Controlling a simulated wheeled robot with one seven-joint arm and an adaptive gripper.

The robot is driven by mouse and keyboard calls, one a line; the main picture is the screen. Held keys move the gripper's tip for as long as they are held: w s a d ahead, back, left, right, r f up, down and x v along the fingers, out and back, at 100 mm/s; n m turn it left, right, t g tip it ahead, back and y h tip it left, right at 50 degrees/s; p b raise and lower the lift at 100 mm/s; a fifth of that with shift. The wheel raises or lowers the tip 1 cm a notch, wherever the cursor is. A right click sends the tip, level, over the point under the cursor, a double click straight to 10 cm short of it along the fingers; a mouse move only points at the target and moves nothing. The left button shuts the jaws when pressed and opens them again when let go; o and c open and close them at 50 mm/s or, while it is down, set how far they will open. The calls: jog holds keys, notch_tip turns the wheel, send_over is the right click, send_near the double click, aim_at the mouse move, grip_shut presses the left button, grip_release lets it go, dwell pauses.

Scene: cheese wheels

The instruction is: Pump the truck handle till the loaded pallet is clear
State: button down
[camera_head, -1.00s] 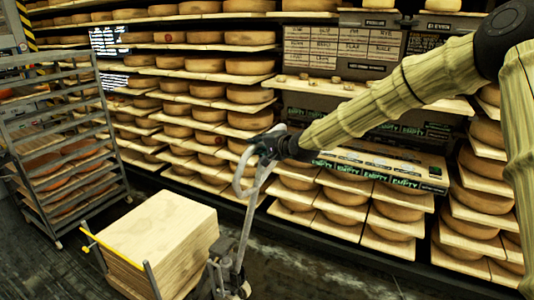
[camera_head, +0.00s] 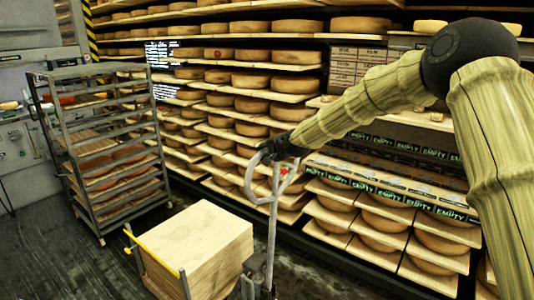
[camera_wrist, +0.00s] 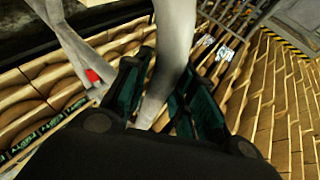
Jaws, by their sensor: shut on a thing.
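The truck handle (camera_head: 273,225) is a grey shaft with a loop grip on top and a small red part, which also shows in the wrist view (camera_wrist: 93,76). My gripper (camera_head: 277,157) is at the loop. In the wrist view, my gripper's dark green fingers (camera_wrist: 158,92) are shut on the grey bar of the loop, one on each side. The load (camera_head: 205,236), a block of stacked pale boards, stands left of the shaft. The pallet under it and the truck's lower part are mostly out of frame or hidden, so any gap to the floor cannot be seen.
A grey wheeled rack (camera_head: 105,150) with loaded shelves stands behind and left of the load. Shelves of cheese wheels (camera_head: 265,80) fill the back and right side. Dark floor (camera_head: 60,265) is clear at the front left.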

jog(key=shift+s+a+f, duration=0.1)
jog(key=shift+a+f, duration=0.05)
jog(key=c, duration=1.3)
grip_release()
jog(key=shift+c, duration=0.2)
jog(key=shift+o, duration=0.4)
jog(key=shift+a, duration=0.1)
jog(key=shift+d+r, duration=0.2)
jog(key=shift+d, duration=0.05)
jog(key=v, duration=1.1)
jog(key=shift+s, duration=0.4)
jog(key=shift+r, duration=0.15)
